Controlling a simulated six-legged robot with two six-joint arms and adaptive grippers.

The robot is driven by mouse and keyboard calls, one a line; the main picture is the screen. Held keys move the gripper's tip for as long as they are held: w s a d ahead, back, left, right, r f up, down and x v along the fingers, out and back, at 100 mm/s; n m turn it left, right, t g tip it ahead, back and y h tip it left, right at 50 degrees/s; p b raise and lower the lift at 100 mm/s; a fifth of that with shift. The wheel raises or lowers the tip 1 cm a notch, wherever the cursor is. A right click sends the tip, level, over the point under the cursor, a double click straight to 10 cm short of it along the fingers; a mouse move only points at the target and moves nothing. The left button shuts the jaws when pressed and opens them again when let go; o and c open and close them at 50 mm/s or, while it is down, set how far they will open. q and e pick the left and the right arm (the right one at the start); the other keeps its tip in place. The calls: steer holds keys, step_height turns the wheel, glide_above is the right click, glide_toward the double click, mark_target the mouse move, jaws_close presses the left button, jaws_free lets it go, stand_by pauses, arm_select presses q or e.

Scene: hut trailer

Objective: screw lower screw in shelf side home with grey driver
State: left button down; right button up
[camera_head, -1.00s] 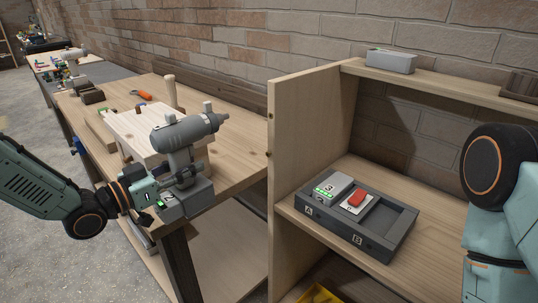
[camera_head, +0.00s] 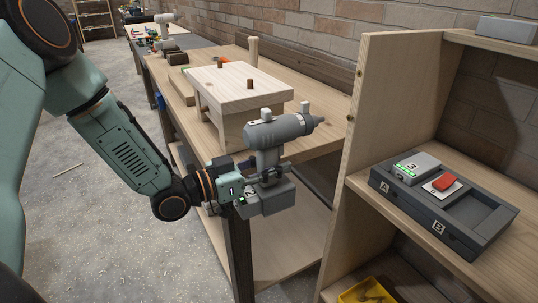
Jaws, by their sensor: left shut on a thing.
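The grey driver (camera_head: 275,135) is held upright by my left gripper (camera_head: 266,178), which is shut around its handle above the battery base. The driver's nose points right, towards the wooden shelf side (camera_head: 385,95), with a clear gap between them. A small dark spot, perhaps a screw, shows on the left edge of the shelf side (camera_head: 349,118). My right gripper is out of view.
The workbench (camera_head: 318,130) carries a light wooden stool-like piece (camera_head: 240,88) behind the driver. On the shelf stands a dark tray (camera_head: 470,213) with a grey battery (camera_head: 417,164) and a red item (camera_head: 443,183). A yellow bin (camera_head: 366,292) sits below.

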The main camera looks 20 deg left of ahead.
mark_target(288, 181)
arm_select(q)
steer(key=shift+s+d+f, duration=0.3)
steer(key=shift+s+f, duration=0.05)
steer(key=shift+f, duration=0.05)
steer(key=shift+s+d, duration=0.15)
steer(key=shift+s, duration=0.15)
steer(key=shift+s+r, duration=0.15)
steer(key=shift+r, duration=0.05)
steer(key=shift+f+b+x, duration=0.2)
steer(key=shift+b+x, duration=1.4)
steer(key=shift+x, duration=0.25)
steer(key=shift+b+x, duration=0.5)
steer(key=shift+x, duration=0.45)
steer(key=shift+w+r, duration=0.15)
steer(key=shift+w, duration=0.1)
